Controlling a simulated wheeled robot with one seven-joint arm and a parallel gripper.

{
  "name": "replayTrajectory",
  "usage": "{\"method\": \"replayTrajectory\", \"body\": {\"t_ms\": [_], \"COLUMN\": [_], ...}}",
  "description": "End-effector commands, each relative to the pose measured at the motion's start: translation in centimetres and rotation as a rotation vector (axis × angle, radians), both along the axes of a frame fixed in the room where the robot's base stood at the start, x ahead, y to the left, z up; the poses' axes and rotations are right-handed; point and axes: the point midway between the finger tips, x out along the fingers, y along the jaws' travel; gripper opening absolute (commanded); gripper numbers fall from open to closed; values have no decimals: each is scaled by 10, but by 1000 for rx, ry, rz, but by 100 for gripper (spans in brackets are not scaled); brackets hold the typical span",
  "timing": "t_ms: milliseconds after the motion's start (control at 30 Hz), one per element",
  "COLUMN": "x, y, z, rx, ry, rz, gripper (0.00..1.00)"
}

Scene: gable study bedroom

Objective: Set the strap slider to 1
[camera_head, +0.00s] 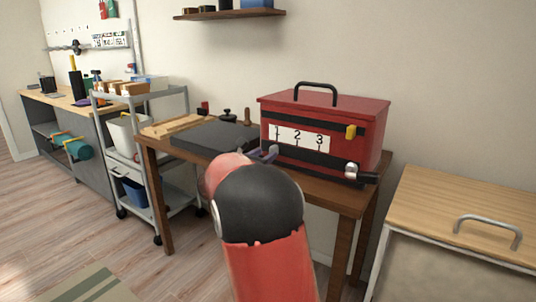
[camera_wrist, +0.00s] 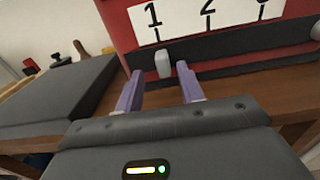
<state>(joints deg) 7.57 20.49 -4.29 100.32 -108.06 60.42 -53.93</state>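The red box (camera_head: 320,130) stands on the wooden table, with a white scale (camera_head: 297,139) numbered 1, 2 and 3 on its front. In the wrist view the scale (camera_wrist: 210,20) is close and a dark slot runs below it. A pale grey slider knob (camera_wrist: 163,64) sits in this slot, under the 1 mark or slightly right of it. My gripper (camera_wrist: 160,76) is open, its purple fingertips on either side of the knob with gaps at both sides. Whether the tips reach past the knob's face is unclear. In the head view my gripper (camera_head: 264,154) is mostly hidden behind my arm.
The box also has a yellow knob (camera_head: 351,132) and a crank-like handle (camera_head: 360,174) on its right. A dark flat case (camera_head: 208,138) lies on the table (camera_head: 340,198) to the left. A grey cart (camera_head: 165,186) and a wooden cabinet (camera_head: 465,215) flank the table.

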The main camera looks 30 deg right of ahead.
Motion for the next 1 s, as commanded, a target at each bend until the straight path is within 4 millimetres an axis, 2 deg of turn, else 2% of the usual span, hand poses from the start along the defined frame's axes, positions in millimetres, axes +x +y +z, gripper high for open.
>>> {"method": "replayTrajectory", "body": {"t_ms": [100,300,867,967,1000], "x": [-8,-15,-17,-28,-38], "y": [20,39,42,42,43], "z": [-1,0,0,1,2], "rx": [1,1,3,51,97], "ry": [0,0,-1,-35,-69], "rz": [3,3,0,-15,-31], "gripper": [38,38,38,38,38]}}
